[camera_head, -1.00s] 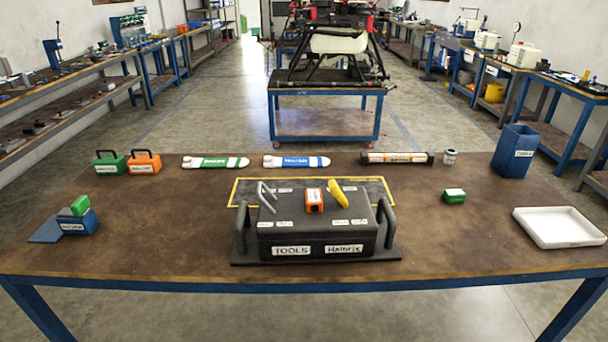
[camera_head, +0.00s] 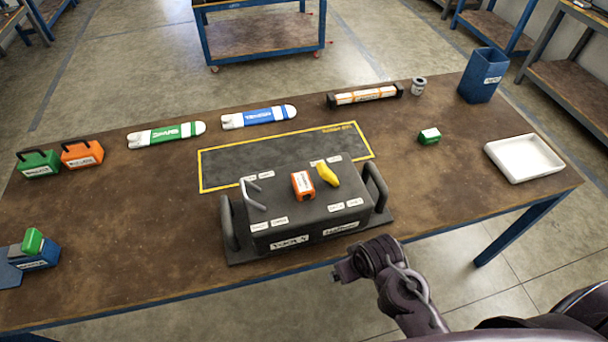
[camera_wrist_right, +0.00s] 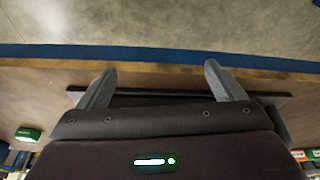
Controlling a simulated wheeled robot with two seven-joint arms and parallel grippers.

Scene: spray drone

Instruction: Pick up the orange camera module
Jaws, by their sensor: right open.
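The orange camera module (camera_head: 302,184) sits on top of the dark tool box (camera_head: 290,215), near its middle, with a white label on its upper face. A yellow tool (camera_head: 327,174) lies just right of it, and a grey metal hook-shaped piece (camera_head: 252,192) is at the left of the box top. My right gripper (camera_head: 345,272) is at the table's front edge, below and right of the tool box, apart from the module. In the right wrist view its two fingers (camera_wrist_right: 158,85) are spread with nothing between them. My left gripper is not in view.
Tall box handles (camera_head: 376,187) rise at both ends. A yellow-outlined mat (camera_head: 225,165) lies behind. Green and orange cases (camera_head: 82,153) are at left. Bare table lies left of the box.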

